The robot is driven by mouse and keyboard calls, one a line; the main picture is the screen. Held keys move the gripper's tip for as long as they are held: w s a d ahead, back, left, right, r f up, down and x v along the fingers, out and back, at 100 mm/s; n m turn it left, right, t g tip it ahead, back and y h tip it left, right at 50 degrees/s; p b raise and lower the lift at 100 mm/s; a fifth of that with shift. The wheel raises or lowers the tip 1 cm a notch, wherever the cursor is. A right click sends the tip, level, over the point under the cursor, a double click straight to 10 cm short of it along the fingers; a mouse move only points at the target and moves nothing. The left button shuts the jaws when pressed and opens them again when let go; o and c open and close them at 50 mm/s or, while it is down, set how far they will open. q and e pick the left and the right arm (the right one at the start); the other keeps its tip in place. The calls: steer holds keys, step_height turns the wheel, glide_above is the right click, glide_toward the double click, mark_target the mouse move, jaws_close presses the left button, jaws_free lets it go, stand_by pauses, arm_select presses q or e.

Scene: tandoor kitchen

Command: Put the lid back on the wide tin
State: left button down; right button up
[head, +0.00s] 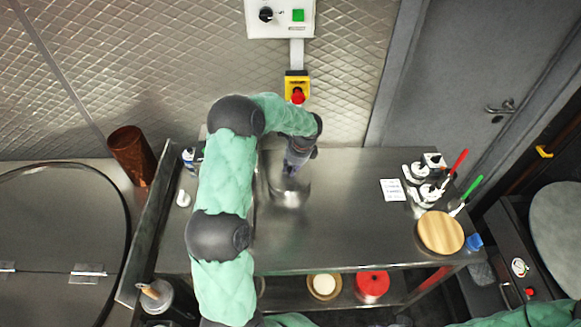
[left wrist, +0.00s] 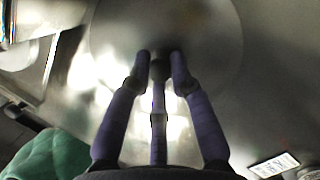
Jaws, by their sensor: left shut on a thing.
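My left gripper (head: 294,164) reaches down over the back middle of the steel counter. In the left wrist view its fingers (left wrist: 162,66) are shut on a small dark knob (left wrist: 163,56). A wide, round, pale metal disc (left wrist: 215,45), which looks like the lid, spreads around and below the knob. In the head view a shiny metal surface (head: 291,195) shows under the gripper, but its outline is unclear. I cannot make out the wide tin, and I cannot tell whether the lid touches anything below. My right gripper is not in view.
The steel counter (head: 345,225) is clear right of my left arm, up to a white card (head: 394,190). White-topped containers (head: 418,172), red and green handles and a round wooden board (head: 440,232) stand at the right. A copper-brown cylinder (head: 132,155) is at the left.

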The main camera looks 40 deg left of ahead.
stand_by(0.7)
arm_select(q)
steer(key=c, duration=0.6)
jaws_free()
steer(key=shift+o, duration=0.2)
steer(key=shift+r, duration=0.1)
steer(key=shift+r+p, duration=2.75)
steer(key=shift+r, duration=0.65)
jaws_close()
